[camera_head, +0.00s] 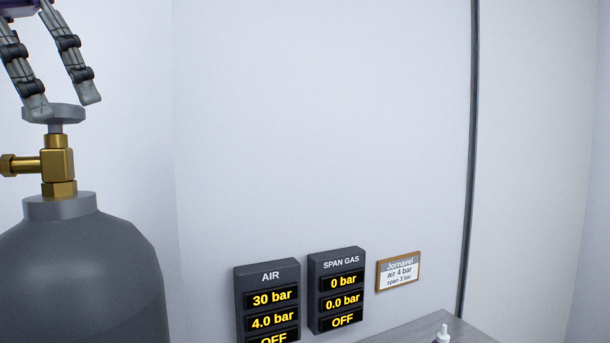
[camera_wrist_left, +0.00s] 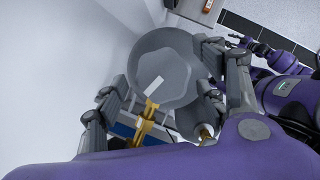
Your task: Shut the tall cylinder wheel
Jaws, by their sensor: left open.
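The tall grey cylinder (camera_head: 80,270) stands at the left of the head view, with a brass valve (camera_head: 57,165) on top. Its grey round wheel (camera_head: 68,114) sits above the valve. In the left wrist view the wheel (camera_wrist_left: 175,65) is a wide grey disc with a white mark, and brass (camera_wrist_left: 150,112) shows below it. My left gripper (camera_head: 64,105) is open over the wheel, one finger in front of its left part and one above its right part. In the wrist view its fingers are on either side of the disc; contact is unclear.
An AIR panel (camera_head: 268,300) reads 30 bar, 4.0 bar and OFF. The SPAN GAS panel (camera_head: 337,290) reads 0 bar, 0.0 bar and OFF. A small framed sign (camera_head: 398,271) hangs beside them. A grey bench top (camera_head: 440,328) is at bottom right. My purple arm parts show in the wrist view.

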